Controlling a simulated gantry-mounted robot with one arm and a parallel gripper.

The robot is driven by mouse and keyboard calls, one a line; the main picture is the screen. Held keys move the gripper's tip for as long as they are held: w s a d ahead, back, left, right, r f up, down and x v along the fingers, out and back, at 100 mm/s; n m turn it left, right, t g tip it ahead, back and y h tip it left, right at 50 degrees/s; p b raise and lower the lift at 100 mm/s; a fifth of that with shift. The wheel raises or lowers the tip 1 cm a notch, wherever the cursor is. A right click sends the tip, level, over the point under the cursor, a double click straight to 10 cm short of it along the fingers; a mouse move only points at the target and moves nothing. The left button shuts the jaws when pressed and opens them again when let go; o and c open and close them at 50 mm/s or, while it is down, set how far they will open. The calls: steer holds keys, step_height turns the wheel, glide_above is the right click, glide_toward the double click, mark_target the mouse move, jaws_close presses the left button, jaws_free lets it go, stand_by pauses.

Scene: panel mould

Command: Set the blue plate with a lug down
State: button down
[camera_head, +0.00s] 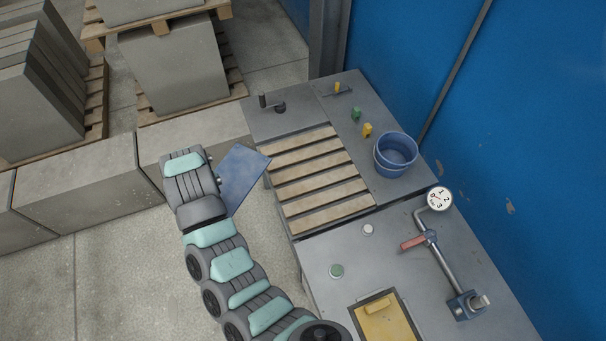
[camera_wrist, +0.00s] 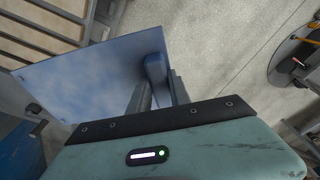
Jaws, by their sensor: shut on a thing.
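The blue plate (camera_head: 240,175) is a flat, tilted rectangle in the head view, just left of the slatted section of the grey table. In the wrist view the plate (camera_wrist: 95,75) fills the upper left, and its rounded blue lug (camera_wrist: 156,68) stands at its right edge. My gripper (camera_wrist: 160,92) is shut on the lug, with one dark finger on each side. In the head view my arm hides the fingers and the lug. The plate appears held in the air beside the table's left edge, over the concrete floor.
Wooden slats (camera_head: 318,182) lie across the table's left part. A blue bucket (camera_head: 395,155), green and yellow pieces, a pipe with a dial (camera_head: 439,199) and a yellow-filled frame (camera_head: 385,322) are on the table. Concrete blocks (camera_head: 90,190) stand at left; a blue wall is behind.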

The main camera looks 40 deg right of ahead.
steer(key=w+d+r+n+b, duration=0.1)
steer(key=w+d, duration=0.1)
steer(key=w+d+r+n+b, duration=0.1)
steer(key=w+d+r, duration=0.1)
steer(key=d, duration=0.1)
steer(key=w+d+r+n+b, duration=0.1)
steer(key=w+d+n, duration=0.1)
steer(key=d, duration=0.1)
steer(key=shift+w+r, duration=0.15)
steer(key=shift+r, duration=0.25)
steer(key=d+n+b, duration=0.1)
steer(key=d, duration=0.3)
steer(key=d+r+n+b, duration=0.1)
steer(key=d, duration=0.2)
steer(key=shift+s+n+y+b, duration=0.3)
steer(key=shift+b, duration=0.05)
steer(key=s+d+f+n+b, duration=0.1)
steer(key=s+d+n+b, duration=0.1)
steer(key=s+d, duration=0.5)
steer(key=n+b, duration=0.1)
steer(key=b, duration=0.3)
glide_above(330, 210)
steer(key=shift+g, duration=0.4)
step_height(330, 210, down, 20)
steer(key=shift+f, duration=0.1)
steer(key=shift+d+f, duration=0.1)
steer(key=shift+f, duration=0.3)
step_height(330, 210, down, 3)
steer(key=shift+r, duration=0.1)
steer(key=shift+f, duration=0.35)
